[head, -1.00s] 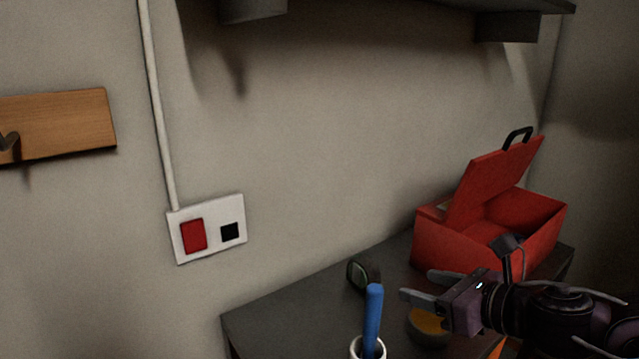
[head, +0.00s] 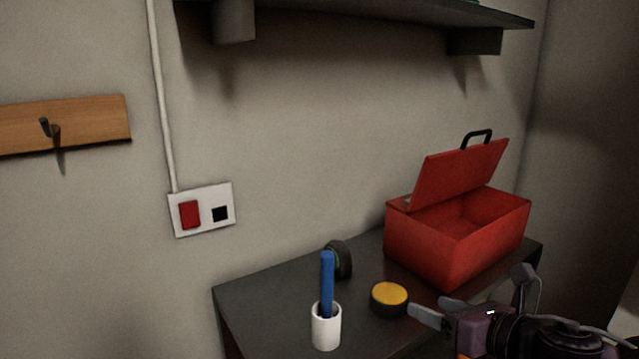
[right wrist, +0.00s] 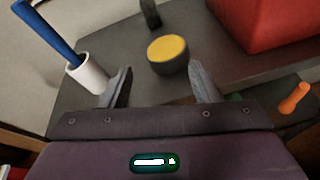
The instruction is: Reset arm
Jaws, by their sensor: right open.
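My right gripper (head: 432,308) comes in from the lower right of the head view. Its two grey fingers are apart and nothing is between them. In the right wrist view the open fingers (right wrist: 160,85) point toward a black round thing with a yellow top (right wrist: 168,54), which lies beyond the fingertips. In the head view this yellow-topped thing (head: 389,298) rests on the dark table, just left of the fingertips. My left gripper is not in view.
On the dark table (head: 255,297) stand a white cup (head: 326,328) holding a blue stick (head: 327,283), a black round thing (head: 342,260) and an open red toolbox (head: 455,235). A shelf (head: 370,15) hangs above. An orange thing (right wrist: 294,98) shows in the right wrist view.

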